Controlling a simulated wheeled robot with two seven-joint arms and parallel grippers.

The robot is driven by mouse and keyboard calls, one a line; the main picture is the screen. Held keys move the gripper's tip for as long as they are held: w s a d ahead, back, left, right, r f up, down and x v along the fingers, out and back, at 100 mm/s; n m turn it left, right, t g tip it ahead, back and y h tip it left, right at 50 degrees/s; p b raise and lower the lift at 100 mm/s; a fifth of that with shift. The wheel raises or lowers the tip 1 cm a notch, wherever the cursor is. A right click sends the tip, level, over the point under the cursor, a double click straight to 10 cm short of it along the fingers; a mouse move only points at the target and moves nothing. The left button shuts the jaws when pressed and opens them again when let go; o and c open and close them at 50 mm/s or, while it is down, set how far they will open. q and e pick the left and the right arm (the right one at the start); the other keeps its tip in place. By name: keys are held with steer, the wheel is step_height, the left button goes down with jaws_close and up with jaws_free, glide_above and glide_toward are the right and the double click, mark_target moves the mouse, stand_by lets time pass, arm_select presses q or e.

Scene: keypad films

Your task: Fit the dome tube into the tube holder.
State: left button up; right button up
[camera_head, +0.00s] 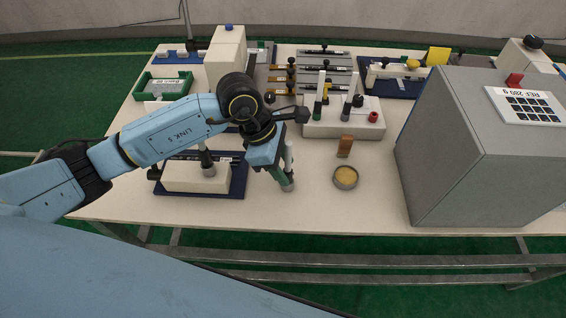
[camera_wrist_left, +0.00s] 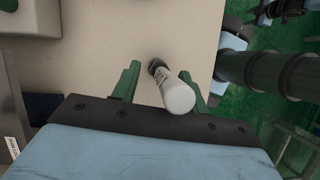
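My left gripper (camera_head: 284,178) points down over the front middle of the table. In the left wrist view its two green fingers (camera_wrist_left: 160,72) stand apart on either side of a pale tube (camera_wrist_left: 177,95) with a rounded white top and a dark lower end. Gaps show beside the tube's lower part, so the fingers look open around it. The tube (camera_head: 289,155) is partly hidden by the gripper in the head view; its low end is near the tabletop. A cream block on a blue base (camera_head: 240,188) stands left of the gripper; whether it is the tube holder is unclear. My right gripper is out of view.
A white rack (camera_head: 330,130) with several upright tubes stands behind right. A small round dish (camera_head: 345,178) and a brown block (camera_head: 345,146) lie right of the gripper. A large grey cabinet (camera_head: 470,160) fills the right. The front tabletop strip is clear.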

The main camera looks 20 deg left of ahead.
arm_select(q)
steer(key=shift+w+r, duration=0.1)
steer(key=v, duration=1.3)
steer(key=shift+p, duration=0.4)
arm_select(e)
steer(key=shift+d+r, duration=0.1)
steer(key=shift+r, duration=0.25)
arm_select(q)
steer(key=shift+r, duration=0.1)
